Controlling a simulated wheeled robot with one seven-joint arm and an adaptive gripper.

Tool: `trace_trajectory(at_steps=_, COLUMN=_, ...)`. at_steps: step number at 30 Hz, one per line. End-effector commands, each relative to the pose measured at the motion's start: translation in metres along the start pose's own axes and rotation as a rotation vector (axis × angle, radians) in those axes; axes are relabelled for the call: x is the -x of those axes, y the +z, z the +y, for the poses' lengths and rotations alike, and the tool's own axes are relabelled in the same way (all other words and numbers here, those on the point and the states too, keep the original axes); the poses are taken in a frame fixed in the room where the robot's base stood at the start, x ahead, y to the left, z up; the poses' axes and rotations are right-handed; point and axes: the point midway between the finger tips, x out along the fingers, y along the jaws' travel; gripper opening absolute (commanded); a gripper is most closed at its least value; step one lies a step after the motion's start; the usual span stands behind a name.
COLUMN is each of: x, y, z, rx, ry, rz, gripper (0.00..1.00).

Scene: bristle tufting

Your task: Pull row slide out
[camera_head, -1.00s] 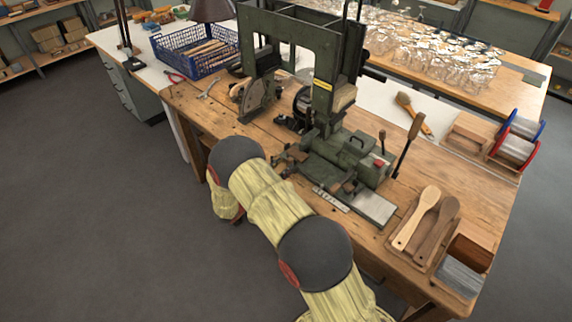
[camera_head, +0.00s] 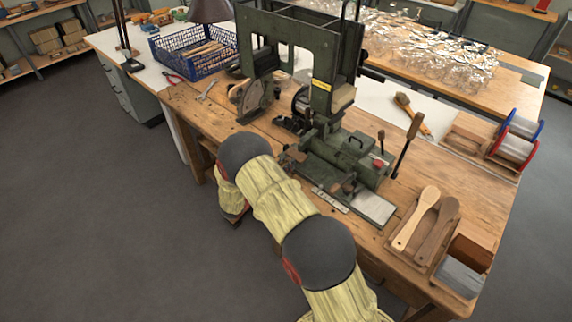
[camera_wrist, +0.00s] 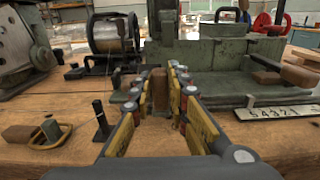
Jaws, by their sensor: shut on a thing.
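The green tufting machine (camera_head: 318,85) stands on the wooden bench. Its low green slide assembly (camera_wrist: 225,80) fills the right of the wrist view, with a number strip (camera_wrist: 280,113) at its front. My gripper (camera_wrist: 158,88) has its two yellow-sided fingers closed around a small upright brown wooden grip (camera_wrist: 159,92) at the left end of the slide. How the grip joins the slide is hidden by the fingers.
A wire spool (camera_wrist: 113,38) stands behind to the left. Wooden brush handles (camera_head: 415,222) sit in a tray at the right. The bench front is mostly bare.

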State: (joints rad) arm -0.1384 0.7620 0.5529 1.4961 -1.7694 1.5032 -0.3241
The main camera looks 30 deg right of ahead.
Motion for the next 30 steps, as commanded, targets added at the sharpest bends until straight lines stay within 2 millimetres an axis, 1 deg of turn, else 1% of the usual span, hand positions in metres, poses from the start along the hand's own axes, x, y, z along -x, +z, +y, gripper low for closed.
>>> trace_trajectory(at_steps=1, x=0.0, y=0.0, z=0.0, rx=0.0, ry=0.001, rz=0.0, gripper=0.09)
trace_trajectory(at_steps=6, x=0.0, y=0.0, z=0.0, rx=0.0, ry=0.001, rz=0.0, gripper=0.0)
trace_trajectory(at_steps=23, x=0.0, y=0.0, z=0.0, rx=0.0, ry=0.001, rz=0.0, gripper=0.0)
trace_trajectory(at_steps=26, x=0.0, y=0.001, z=-0.01, rx=0.002, ry=0.0, rz=0.001, gripper=0.0)
trace_trajectory(at_steps=29, x=0.0, y=0.003, z=-0.033, rx=0.005, ry=-0.002, rz=0.0, gripper=0.0)
trace_trajectory(at_steps=30, x=-0.001, y=0.003, z=-0.045, rx=0.005, ry=-0.002, rz=0.0, gripper=0.0)
